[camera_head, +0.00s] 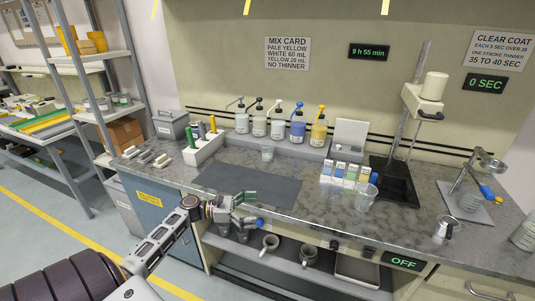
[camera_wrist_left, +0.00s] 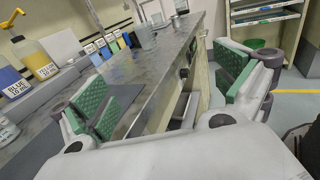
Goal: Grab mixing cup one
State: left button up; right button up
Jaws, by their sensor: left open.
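Two clear plastic cups stand on the counter: one cup (camera_head: 267,152) at the back middle in front of the pump bottles, another cup (camera_head: 366,197) right of the mat near the small cartons. I see no label telling which is mixing cup one. In the left wrist view, a clear cup (camera_wrist_left: 145,37) stands beyond the mat by the cartons. My left gripper (camera_head: 252,208) is open and empty at the counter's front edge, in front of the dark mat. Its green-padded fingers are spread wide in the left wrist view (camera_wrist_left: 170,88). My right gripper is out of sight.
The dark mat (camera_head: 245,184) is bare. Several pump bottles (camera_head: 277,122) line the back. A white holder (camera_head: 203,150) with coloured handles stands left, small cartons (camera_head: 345,173) right. Below the counter, a shelf (camera_head: 285,268) holds metal mugs.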

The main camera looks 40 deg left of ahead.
aim_at(267, 152)
jog(key=i+j, duration=1.2)
jog(key=j, duration=0.2)
